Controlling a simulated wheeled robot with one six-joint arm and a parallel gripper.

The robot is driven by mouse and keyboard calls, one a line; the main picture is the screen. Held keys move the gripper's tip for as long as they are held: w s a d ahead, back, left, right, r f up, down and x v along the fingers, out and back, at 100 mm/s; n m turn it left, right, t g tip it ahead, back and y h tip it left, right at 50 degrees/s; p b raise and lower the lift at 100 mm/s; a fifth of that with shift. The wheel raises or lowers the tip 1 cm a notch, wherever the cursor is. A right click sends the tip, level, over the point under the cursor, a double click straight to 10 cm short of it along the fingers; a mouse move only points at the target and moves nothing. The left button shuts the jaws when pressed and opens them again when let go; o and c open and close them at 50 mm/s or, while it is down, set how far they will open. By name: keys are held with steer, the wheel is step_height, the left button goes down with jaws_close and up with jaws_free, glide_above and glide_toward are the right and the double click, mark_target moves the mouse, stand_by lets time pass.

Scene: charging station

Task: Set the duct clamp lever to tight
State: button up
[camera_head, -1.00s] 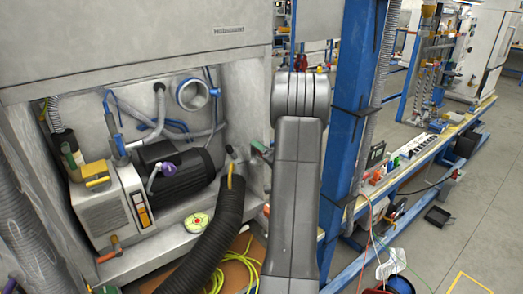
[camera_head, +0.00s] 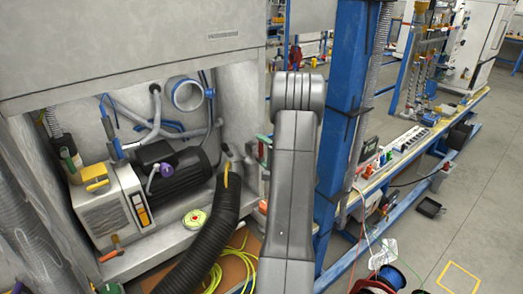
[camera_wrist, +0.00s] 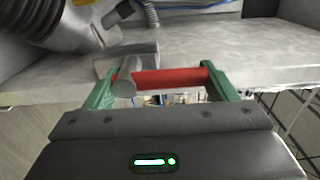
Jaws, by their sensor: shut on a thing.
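My gripper (camera_wrist: 166,80) shows in the wrist view with its two green fingers shut on a red bar-shaped handle, which I take to be the duct clamp lever (camera_wrist: 172,77). The lever lies crosswise between the fingers. A grey rounded metal piece (camera_wrist: 124,86) stands at its left end, close to the left finger. A grey cylindrical duct part (camera_wrist: 70,22) is at the upper left. In the head view, my grey arm hides most of the gripper; only a bit of green shows left of the arm. The lever's setting cannot be read.
An open cabinet bay holds a black motor (camera_head: 182,170), a beige unit (camera_head: 108,205) and a thick black hose (camera_head: 205,240). Yellow cable (camera_head: 238,265) lies beside the hose. A blue post (camera_head: 342,120) stands close right of my arm. Grey floor is open at the far right.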

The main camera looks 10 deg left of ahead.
stand_by(0.3)
steer(key=o, duration=1.4)
steer(key=shift+c, duration=0.2)
steer(key=shift+d, duration=0.1)
steer(key=b+v, duration=0.1)
steer(key=v, duration=1.2)
steer(key=shift+s+d+b, duration=0.25)
steer(key=shift+s+b, duration=0.05)
steer(key=shift+b, duration=0.05)
steer(key=p+x, duration=0.1)
steer(key=x, duration=1.3)
steer(key=shift+p, duration=0.35)
